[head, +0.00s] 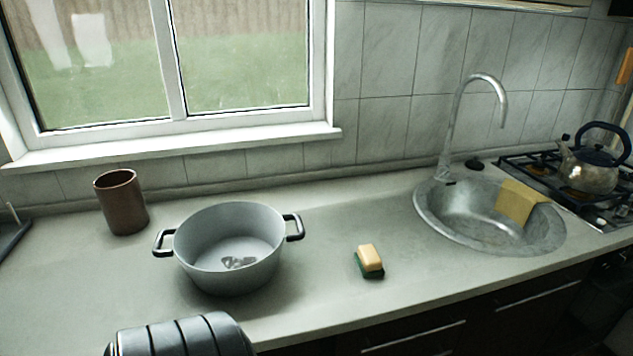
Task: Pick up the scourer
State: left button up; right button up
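The scourer (369,262) is a small block with a pale yellow upper part and a dark green lower part. It lies on the grey countertop (330,292), between the pot and the sink, not far from the front edge. Nothing covers it and nothing touches it from the side. Neither of my grippers shows in the head view.
A grey two-handled pot (192,250) stands left of the scourer with some small grey material inside. A brown cup (122,203) stands behind it. Right are a round sink (440,222) with a yellow cloth (520,202), a tap (451,135) and a kettle (590,170) on the hob.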

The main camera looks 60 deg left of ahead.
aim_at(369, 261)
jog(key=u, duration=1.5)
